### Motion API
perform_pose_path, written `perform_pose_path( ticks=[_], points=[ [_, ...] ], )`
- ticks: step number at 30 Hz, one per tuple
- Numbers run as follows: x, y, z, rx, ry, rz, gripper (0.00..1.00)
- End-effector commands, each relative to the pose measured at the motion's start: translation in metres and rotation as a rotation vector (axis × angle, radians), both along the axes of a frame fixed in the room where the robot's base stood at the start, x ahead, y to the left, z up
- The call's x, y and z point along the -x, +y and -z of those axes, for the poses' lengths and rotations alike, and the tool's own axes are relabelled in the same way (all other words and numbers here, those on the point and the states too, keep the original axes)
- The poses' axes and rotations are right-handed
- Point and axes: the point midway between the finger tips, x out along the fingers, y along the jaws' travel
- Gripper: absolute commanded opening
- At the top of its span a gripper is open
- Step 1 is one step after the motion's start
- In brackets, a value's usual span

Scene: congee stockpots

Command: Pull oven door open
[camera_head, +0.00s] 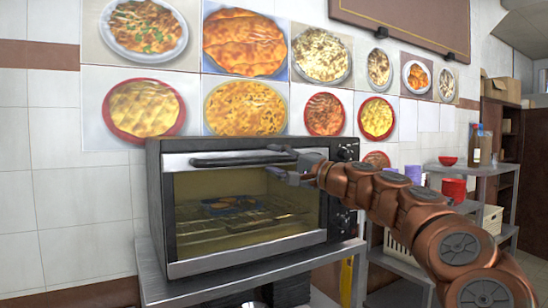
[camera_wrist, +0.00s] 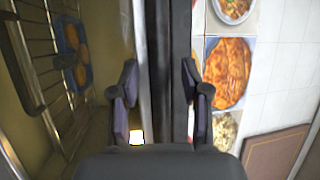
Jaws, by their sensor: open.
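The oven (camera_head: 155,205) is a black and silver countertop unit on a metal table. Its glass door (camera_head: 245,235) looks shut, with a dark horizontal handle (camera_head: 225,160) along its top edge. My gripper (camera_head: 276,161) is open at the right part of the handle. In the wrist view, its two fingers (camera_wrist: 158,85) stand apart on either side of a dark bar and a silver strip at the door's top edge. I cannot tell whether either finger touches the handle. The arm hides part of the oven's right side.
Wire racks and a blue tray of food (camera_head: 232,205) show behind the glass. Control knobs (camera_head: 345,154) line the oven's right side. The metal table (camera_head: 152,275) holds the oven. A shelf with bottles and red containers (camera_head: 454,188) stands at right. Food pictures cover the wall behind.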

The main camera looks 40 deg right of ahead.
Motion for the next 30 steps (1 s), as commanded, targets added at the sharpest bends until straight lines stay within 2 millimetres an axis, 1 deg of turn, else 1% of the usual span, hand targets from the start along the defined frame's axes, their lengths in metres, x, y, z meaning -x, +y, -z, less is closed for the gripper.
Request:
perform_pose_path(
  ticks=[4, 12, 25, 30],
  points=[
    [-0.0069, 0.0025, -0.0012, 0.0, 0.0, 0.0, 0.46],
    [-0.0075, 0.0027, -0.0008, 0.0, 0.001, 0.0, 0.45],
    [-0.0075, 0.0028, -0.0007, 0.0, 0.001, 0.0, 0.01],
    [-0.0075, 0.0029, -0.0006, 0.0, 0.001, -0.001, 0.0]
  ],
)
